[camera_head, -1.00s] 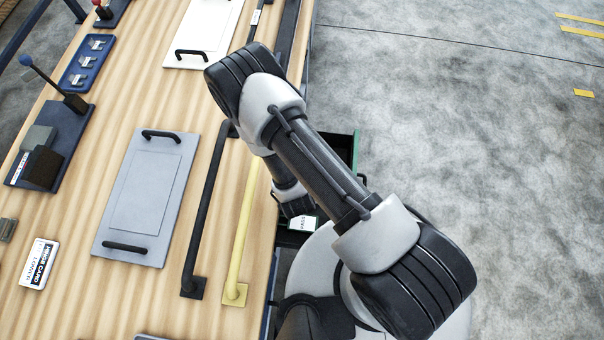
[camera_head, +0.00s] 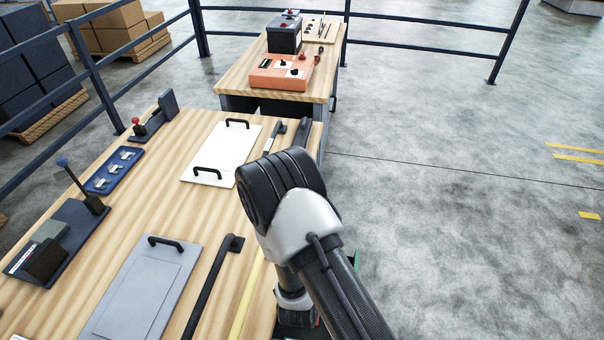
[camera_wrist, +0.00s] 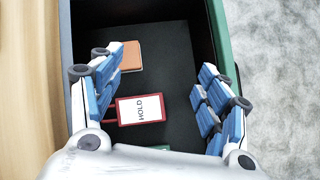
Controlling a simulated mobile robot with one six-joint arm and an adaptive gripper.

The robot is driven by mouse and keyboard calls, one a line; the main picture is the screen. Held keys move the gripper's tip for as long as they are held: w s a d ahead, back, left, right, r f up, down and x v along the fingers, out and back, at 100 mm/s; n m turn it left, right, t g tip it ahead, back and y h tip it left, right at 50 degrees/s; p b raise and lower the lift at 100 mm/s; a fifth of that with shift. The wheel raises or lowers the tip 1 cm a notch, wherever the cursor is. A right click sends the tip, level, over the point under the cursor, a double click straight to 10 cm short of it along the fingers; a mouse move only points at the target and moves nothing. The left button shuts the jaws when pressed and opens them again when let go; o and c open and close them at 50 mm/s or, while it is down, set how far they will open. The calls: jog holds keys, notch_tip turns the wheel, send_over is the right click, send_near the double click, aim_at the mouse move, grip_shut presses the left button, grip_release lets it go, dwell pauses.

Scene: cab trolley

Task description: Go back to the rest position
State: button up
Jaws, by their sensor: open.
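My gripper (camera_wrist: 165,95) shows in the wrist view with its two blue-padded fingers spread wide apart and nothing between them in contact. It points down into an open green-edged drawer or bin (camera_wrist: 225,45) with a dark floor. On that floor lie a red-framed tag reading HOLD (camera_wrist: 141,109) and an orange-brown block (camera_wrist: 131,56). A bit of green (camera_wrist: 155,147) shows at the lower edge, mostly hidden by my gripper. In the head view my arm hangs at the table's right edge, and the gripper itself is hidden behind it.
The wooden table (camera_head: 150,205) holds a grey panel (camera_head: 145,290), a white panel (camera_head: 222,150), a black bar (camera_head: 212,285), a yellow bar (camera_head: 247,295) and a blue tray (camera_head: 113,170). An orange box (camera_head: 281,73) stands on a farther table. Floor at the right is clear.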

jog(key=w+d+r+m+h, duration=0.2)
jog(key=w+d+r+m, duration=0.15)
jog(key=r, duration=0.45)
jog(key=w+d+r+m+h, duration=0.2)
jog(key=d+r+m, duration=0.25)
jog(key=r, duration=0.35)
jog(key=s+d+r+m+g+h, duration=0.1)
jog(key=s+d+r+m, duration=0.1)
jog(key=d+r+m, duration=0.3)
jog(key=s+d+r+m+h, duration=0.1)
jog(key=s+d+r+m, duration=0.15)
jog(key=r, duration=0.45)
jog(key=s+d+r+m+g+y, duration=0.2)
jog(key=s+d+r+m+g, duration=0.1)
jog(key=s+r+m, duration=0.6)
jog(key=s+a+r+m+t+y, duration=0.1)
jog(key=s+a+r+m+y, duration=0.4)
jog(key=s+a, duration=0.3)
jog(key=shift+s+a+t+y, duration=0.25)
jog(key=shift+s+t+y, duration=0.15)
jog(key=shift+s+y, duration=0.4)
jog(key=shift+o, duration=0.4)
jog(key=shift+s+a+r, duration=0.15)
jog(key=shift+a+r, duration=0.15)
jog(key=shift+a, duration=0.1)
